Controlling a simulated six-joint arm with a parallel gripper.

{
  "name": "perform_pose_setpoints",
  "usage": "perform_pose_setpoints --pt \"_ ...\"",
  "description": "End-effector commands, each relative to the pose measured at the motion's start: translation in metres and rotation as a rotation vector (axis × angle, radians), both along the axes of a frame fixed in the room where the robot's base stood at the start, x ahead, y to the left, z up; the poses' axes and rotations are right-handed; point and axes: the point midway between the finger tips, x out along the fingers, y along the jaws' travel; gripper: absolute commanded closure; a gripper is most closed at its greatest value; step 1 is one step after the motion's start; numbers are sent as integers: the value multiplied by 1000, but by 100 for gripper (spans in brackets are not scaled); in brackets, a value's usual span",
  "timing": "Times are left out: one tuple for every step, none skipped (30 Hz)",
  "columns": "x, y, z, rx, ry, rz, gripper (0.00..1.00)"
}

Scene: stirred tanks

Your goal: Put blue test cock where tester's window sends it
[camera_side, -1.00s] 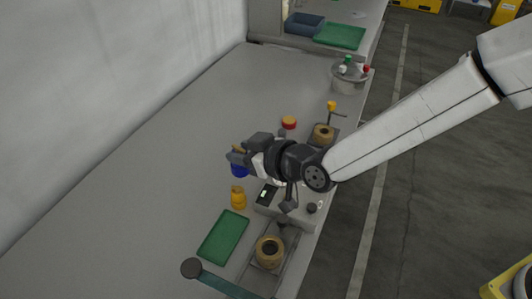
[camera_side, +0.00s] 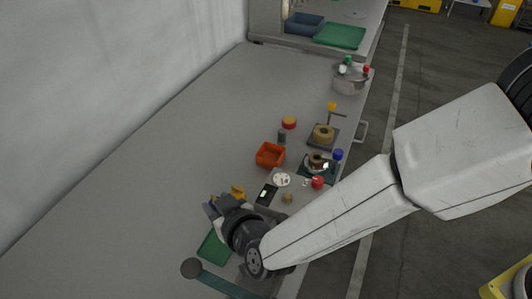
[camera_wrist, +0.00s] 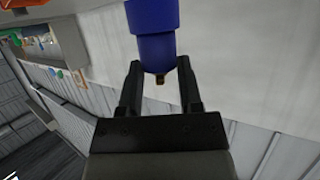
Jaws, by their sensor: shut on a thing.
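My gripper (camera_side: 214,207) is above the near part of the bench, over the far edge of a green tray (camera_side: 212,250), which it partly hides. In the wrist view my gripper (camera_wrist: 160,66) is shut on the blue test cock (camera_wrist: 153,28), a blue cylinder with a small brass-coloured tip, held between the fingers. The side view does not show the held cock. The tester (camera_side: 267,194) is a dark device with a small lit green window, too small to read. An orange-red bin (camera_side: 270,155) stands beyond it.
A yellow-orange part (camera_side: 238,193) stands right beside my gripper. A red knob (camera_side: 317,182), a blue-capped part (camera_side: 338,155) and a ring-shaped fitting (camera_side: 323,133) stand on the right. A blue box (camera_side: 304,24) and a green mat (camera_side: 340,36) lie far back. The bench's left side is clear.

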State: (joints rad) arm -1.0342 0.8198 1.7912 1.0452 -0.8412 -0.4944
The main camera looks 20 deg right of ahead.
Motion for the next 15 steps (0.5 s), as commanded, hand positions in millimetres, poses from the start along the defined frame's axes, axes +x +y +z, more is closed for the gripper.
perform_pose_setpoints --pt "0 0 0 1 -1 0 100" --pt "0 0 0 1 -1 0 100" --pt "0 0 0 1 -1 0 100" --pt "0 0 0 0 -1 0 100" --pt "0 0 0 0 -1 0 100" --pt "0 0 1 0 -1 0 100" --pt "0 0 1 1 -1 1 100" --pt "0 0 1 1 -1 1 100" --pt "0 0 1 1 -1 1 100" --pt "0 0 1 0 0 1 100" --pt "0 0 0 0 1 1 100" --pt "0 0 0 0 1 1 100" --pt "0 0 -1 0 1 1 100" --pt "0 0 -2 0 1 1 100" --pt "0 0 -3 -1 0 1 100"
